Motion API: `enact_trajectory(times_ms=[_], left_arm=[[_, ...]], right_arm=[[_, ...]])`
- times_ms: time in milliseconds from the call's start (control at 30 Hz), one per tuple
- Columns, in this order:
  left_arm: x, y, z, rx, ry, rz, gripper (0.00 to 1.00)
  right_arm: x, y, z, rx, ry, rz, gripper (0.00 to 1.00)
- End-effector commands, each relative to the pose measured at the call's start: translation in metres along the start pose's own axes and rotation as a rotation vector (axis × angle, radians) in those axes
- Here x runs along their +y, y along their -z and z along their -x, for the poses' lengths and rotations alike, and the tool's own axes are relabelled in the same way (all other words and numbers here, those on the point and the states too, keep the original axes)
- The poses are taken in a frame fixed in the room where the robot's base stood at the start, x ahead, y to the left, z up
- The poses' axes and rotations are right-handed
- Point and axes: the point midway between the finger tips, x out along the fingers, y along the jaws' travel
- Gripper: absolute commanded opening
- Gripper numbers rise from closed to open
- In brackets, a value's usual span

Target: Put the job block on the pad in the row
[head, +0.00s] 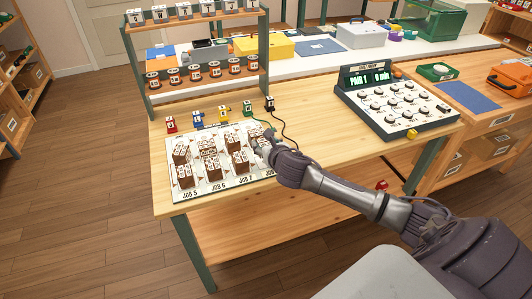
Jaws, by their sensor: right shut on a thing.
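A white board (178,150) lies on the wooden bench, with labels such as JOB 5, JOB 6 and JOB 7 along its front edge. Brown job blocks with white tops stand on it in two rows; one is the front-left block (186,181), another the back-left block (180,155). My right gripper (263,142) is at the board's right end, shut on a job block with a pale top. The gripper hides most of that block and the pads under it, so I cannot tell whether it touches the board. My left gripper is out of view.
Small red (171,124), blue (198,119), yellow (223,114), green (248,108) and black (270,103) pieces stand behind the board; a dark cord runs from the black one. A dial console (395,107) stands right. A rack (207,83) rises behind. Bare bench (318,130) lies between.

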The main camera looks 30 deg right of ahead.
Motion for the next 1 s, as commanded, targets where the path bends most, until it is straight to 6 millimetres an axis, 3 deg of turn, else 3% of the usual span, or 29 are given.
enact_trajectory(times_ms=[200, 600, 633, 700, 767, 1000], left_arm=[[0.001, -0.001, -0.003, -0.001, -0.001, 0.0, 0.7], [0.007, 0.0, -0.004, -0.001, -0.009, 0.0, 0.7], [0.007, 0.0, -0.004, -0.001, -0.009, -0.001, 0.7], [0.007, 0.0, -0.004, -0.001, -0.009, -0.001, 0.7], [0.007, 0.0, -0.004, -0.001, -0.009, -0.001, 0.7], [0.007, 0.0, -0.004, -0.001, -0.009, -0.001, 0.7]], right_arm=[[0.0, 0.031, -0.012, 0.004, 0.0, -0.003, 0.2], [0.0, 0.037, -0.014, 0.002, 0.0, -0.001, 0.2], [0.0, 0.037, -0.014, 0.002, 0.0, -0.001, 0.59], [0.0, 0.036, -0.014, 0.002, 0.0, -0.001, 0.7], [0.0, 0.036, -0.014, 0.002, 0.0, -0.001, 0.8], [0.0, 0.036, -0.014, 0.002, 0.0, -0.001, 0.81]])
